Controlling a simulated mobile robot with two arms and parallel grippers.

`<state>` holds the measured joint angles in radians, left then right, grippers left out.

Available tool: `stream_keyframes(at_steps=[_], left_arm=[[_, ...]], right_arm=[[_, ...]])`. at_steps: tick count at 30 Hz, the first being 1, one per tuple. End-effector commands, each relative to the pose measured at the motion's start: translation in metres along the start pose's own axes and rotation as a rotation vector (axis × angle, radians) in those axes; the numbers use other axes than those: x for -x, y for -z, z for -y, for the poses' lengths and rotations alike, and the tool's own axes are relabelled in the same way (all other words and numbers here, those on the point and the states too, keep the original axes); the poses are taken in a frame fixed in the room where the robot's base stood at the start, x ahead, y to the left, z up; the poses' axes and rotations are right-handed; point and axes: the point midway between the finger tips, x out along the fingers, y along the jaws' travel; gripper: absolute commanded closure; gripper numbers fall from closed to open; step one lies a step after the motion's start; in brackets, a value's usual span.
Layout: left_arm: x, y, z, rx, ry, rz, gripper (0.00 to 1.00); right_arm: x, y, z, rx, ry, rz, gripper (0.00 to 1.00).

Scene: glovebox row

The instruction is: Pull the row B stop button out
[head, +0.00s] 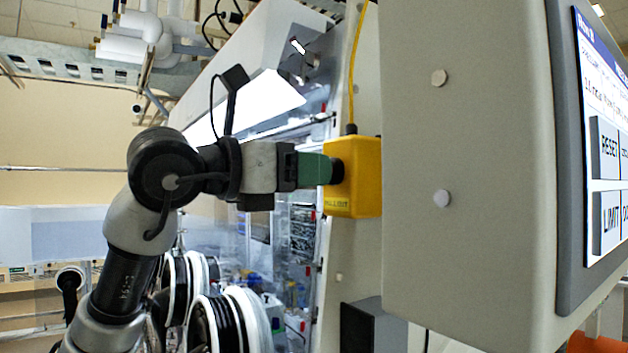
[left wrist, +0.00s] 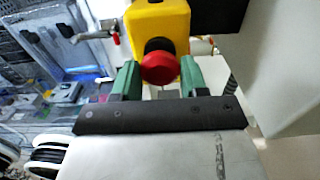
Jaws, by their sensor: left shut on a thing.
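The stop button's yellow box (head: 355,178) is fixed to the side of a grey cabinet, with dark lettering near its lower edge. It also shows in the left wrist view (left wrist: 152,18), with the round red stop button (left wrist: 161,68) on a black collar facing me. My left gripper (head: 330,169) reaches in from the left, level with the box. In the left wrist view its green fingers (left wrist: 160,78) stand on either side of the red button, shut on it. In the head view the fingers hide the button. My right gripper is in neither view.
The large grey cabinet (head: 465,180) stands right of the box, with a screen (head: 605,150) on its right side. A yellow cable (head: 355,65) runs up from the box. Black-and-white ringed glove ports (head: 230,320) are below my left arm.

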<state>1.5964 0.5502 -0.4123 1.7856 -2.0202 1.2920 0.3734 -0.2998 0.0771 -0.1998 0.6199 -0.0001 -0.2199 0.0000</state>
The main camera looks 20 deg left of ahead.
Motion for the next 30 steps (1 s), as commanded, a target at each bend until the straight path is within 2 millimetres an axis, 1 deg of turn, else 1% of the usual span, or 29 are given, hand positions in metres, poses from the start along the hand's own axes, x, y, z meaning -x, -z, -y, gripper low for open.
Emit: stream_keyframes(at_steps=[1,7,8,12,20,23,26,30], left_arm=[[0.001,0.002,0.0,-0.001,-0.001,-0.001,0.99],[0.001,0.001,0.0,0.0,-0.001,-0.003,0.99],[0.001,0.001,0.0,0.0,-0.001,-0.003,0.52],[0.001,0.001,0.0,0.0,-0.001,-0.002,0.31],[0.001,0.001,0.0,0.0,-0.001,-0.001,0.31],[0.007,0.002,-0.001,-0.001,-0.003,0.0,0.31],[0.021,0.004,-0.001,-0.001,-0.004,0.002,0.31],[0.05,0.005,-0.001,-0.001,-0.005,0.003,0.31]], right_arm=[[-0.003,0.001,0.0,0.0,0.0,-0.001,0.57],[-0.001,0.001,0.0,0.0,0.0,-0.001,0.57],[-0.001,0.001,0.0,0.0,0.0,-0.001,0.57],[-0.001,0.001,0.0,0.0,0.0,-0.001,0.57],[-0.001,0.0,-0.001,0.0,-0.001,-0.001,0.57],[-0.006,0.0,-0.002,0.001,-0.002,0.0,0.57],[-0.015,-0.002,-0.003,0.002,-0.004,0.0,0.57],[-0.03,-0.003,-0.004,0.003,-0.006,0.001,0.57]])
